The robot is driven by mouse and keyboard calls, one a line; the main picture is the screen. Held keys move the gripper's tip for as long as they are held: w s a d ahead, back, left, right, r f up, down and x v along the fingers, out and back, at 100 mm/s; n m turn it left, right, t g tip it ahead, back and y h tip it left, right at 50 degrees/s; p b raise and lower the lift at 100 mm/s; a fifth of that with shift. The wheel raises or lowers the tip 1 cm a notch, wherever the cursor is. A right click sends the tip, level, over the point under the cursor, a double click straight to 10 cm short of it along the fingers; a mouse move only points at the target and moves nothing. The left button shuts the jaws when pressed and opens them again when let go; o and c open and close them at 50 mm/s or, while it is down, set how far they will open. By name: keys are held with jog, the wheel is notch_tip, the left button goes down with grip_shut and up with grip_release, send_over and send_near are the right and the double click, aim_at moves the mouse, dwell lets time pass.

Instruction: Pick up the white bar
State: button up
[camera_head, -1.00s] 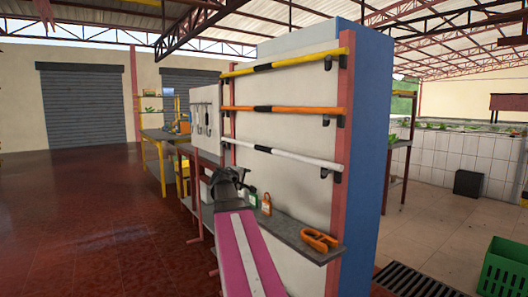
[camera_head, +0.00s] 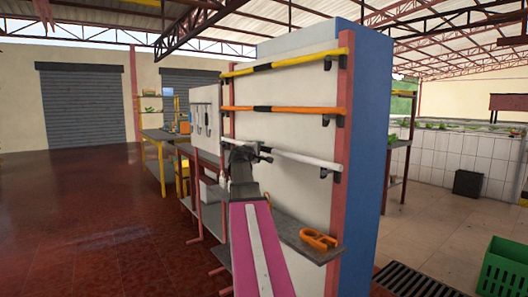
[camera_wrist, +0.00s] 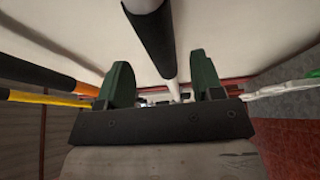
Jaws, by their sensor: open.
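The white bar (camera_head: 303,159) hangs level on hooks, lowest of three bars on a white panel. The fingers are apart, one on each side of the bar, and I see no clear contact. The bar still rests on its right hook (camera_head: 325,173).
An orange bar (camera_head: 300,110) and a yellow bar (camera_head: 300,63) hang above the white one. A grey shelf (camera_head: 290,233) below holds an orange clamp-like tool (camera_head: 319,240). A blue side wall (camera_head: 366,150) ends the panel. A green crate (camera_head: 503,268) stands right on open floor.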

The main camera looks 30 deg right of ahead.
aim_at(262, 149)
jog(key=x, duration=0.4)
jog(key=shift+w+d, duration=0.25)
jog(key=shift+w, duration=0.05)
jog(key=shift+c, duration=0.3)
jog(key=c, duration=1)
jog(key=shift+c, duration=0.2)
